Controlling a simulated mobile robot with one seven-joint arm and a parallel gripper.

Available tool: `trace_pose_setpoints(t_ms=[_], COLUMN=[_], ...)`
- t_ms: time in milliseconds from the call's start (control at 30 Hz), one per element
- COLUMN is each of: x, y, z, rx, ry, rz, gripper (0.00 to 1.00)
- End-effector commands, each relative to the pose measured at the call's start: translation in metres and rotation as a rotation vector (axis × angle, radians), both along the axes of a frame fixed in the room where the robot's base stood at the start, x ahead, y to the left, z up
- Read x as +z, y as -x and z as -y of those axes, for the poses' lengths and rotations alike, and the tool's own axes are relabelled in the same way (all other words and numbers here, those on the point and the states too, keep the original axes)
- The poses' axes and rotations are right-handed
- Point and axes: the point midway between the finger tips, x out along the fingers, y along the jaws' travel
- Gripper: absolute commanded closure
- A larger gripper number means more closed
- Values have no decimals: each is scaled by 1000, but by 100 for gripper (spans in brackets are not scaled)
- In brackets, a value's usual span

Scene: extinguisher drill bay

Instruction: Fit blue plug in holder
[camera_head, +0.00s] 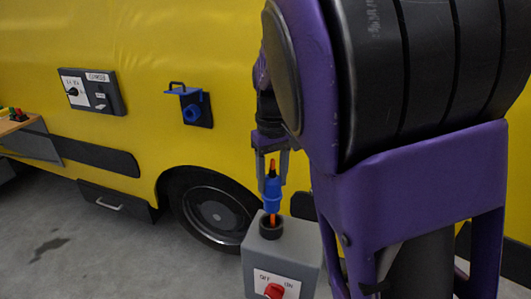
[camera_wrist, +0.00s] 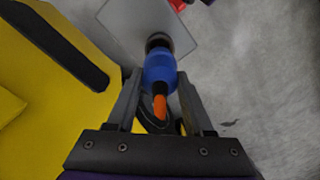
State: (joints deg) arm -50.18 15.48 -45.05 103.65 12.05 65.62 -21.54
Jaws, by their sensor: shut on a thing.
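The blue plug (camera_head: 273,195) is held upright between the fingers of my gripper (camera_head: 271,170). In the wrist view the plug (camera_wrist: 160,70) sits between the two fingertips (camera_wrist: 159,78), with an orange piece (camera_wrist: 159,106) on its near end. In the head view its lower end is just above or at the black round socket (camera_head: 270,228) on top of a grey box; I cannot tell whether it touches. The holder looks empty.
The grey box (camera_head: 283,262) has a red OFF/ON knob (camera_head: 274,291). A grey switch panel (camera_head: 92,90) is on the yellow vehicle side (camera_head: 150,40). A wheel (camera_head: 214,210) stands below. My arm hides the right side. Grey floor at lower left is mostly clear.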

Motion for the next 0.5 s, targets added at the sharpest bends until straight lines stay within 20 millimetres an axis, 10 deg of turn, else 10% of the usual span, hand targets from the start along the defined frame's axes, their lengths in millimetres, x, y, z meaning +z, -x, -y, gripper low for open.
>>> trace_pose_setpoints(t_ms=[500], x=[-22], y=[0], z=[0], rx=[1], ry=[-1], rz=[2], gripper=[100])
